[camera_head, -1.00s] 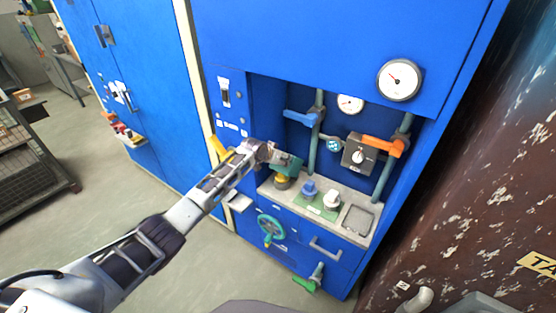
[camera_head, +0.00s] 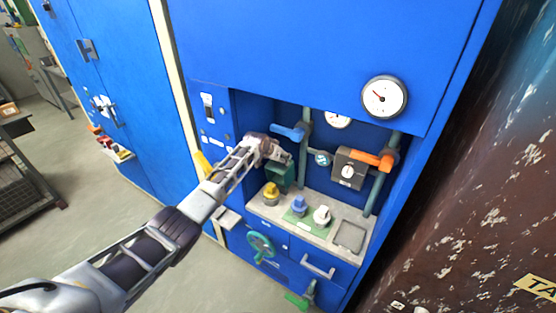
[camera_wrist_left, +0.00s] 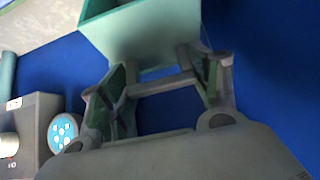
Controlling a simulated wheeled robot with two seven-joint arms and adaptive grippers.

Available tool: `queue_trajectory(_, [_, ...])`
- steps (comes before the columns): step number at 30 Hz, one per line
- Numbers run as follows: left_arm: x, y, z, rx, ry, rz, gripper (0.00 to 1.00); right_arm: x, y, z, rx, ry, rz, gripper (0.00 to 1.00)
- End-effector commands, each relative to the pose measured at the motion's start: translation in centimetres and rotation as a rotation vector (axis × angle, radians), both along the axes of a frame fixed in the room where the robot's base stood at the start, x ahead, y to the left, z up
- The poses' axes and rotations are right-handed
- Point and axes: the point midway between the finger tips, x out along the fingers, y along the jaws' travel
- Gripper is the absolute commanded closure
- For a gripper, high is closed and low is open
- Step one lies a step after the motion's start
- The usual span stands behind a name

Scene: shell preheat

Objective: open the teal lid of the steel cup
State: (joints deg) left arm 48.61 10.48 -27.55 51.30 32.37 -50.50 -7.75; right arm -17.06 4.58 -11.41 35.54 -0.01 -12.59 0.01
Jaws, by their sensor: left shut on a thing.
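A teal, box-like piece (camera_head: 281,177), which looks like the lid, hangs from my left gripper (camera_head: 284,160) in the recess of the blue cabinet. In the left wrist view the gripper fingers (camera_wrist_left: 165,82) are shut on this teal piece (camera_wrist_left: 145,38), and its far end looks hollow. In the head view it is above and behind a yellow-topped item (camera_head: 270,194) and looks clear of the shelf. I cannot clearly make out a steel cup. My right gripper is not in view.
A blue item (camera_head: 299,205) and a white-topped item (camera_head: 321,215) stand on a green mat. The shelf has an empty sunken tray (camera_head: 350,236) at right. Pipes with a blue handle (camera_head: 287,132) and an orange handle (camera_head: 372,159) and a grey box (camera_head: 346,170) are close by.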

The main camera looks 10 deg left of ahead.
Motion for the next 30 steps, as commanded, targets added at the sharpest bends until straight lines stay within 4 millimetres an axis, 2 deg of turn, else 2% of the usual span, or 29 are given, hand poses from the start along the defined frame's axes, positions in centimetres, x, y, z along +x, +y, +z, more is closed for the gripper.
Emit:
queue_trajectory(17, [0.43,-0.17,0.49,-0.004,-0.010,0.000,0.81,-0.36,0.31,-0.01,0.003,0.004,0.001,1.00])
queue_trajectory(18, [0.43,-0.16,0.51,-0.004,-0.011,0.000,0.35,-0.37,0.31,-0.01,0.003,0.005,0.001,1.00])
queue_trajectory(23, [0.35,-0.13,0.32,-0.003,-0.008,0.000,0.16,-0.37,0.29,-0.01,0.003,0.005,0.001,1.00])
queue_trajectory(30, [0.25,-0.09,0.10,-0.002,-0.003,0.001,0.16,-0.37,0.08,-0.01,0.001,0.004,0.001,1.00])
